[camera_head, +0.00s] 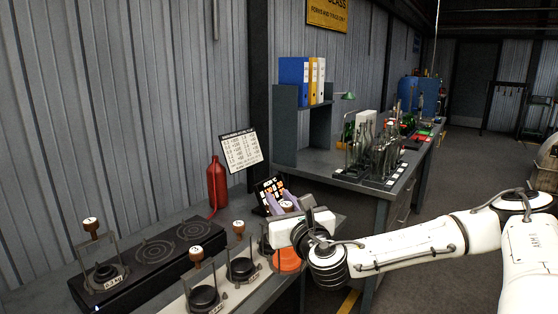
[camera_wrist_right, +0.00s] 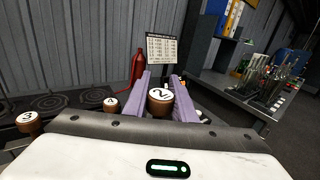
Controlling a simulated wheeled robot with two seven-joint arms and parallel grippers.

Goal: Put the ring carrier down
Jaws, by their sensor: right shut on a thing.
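My right gripper (camera_head: 287,205) is shut on a brown round knob (camera_head: 287,206) of a carrier. Its purple fingers stand on either side of the knob, marked 2, in the right wrist view (camera_wrist_right: 160,98). An orange-red round part (camera_head: 288,261) shows below the gripper; whether it belongs to the held carrier or touches the bench I cannot tell. Similar carriers with black discs stand nearby: one in the middle (camera_head: 243,270), one in front (camera_head: 203,299), and one (camera_head: 105,272) on the left of a black plate unit (camera_head: 150,262). My left gripper is out of view.
Two ringed round spots (camera_head: 193,230) on the black unit are bare. Another bench (camera_head: 362,177) with bottles and binders is behind on the right.

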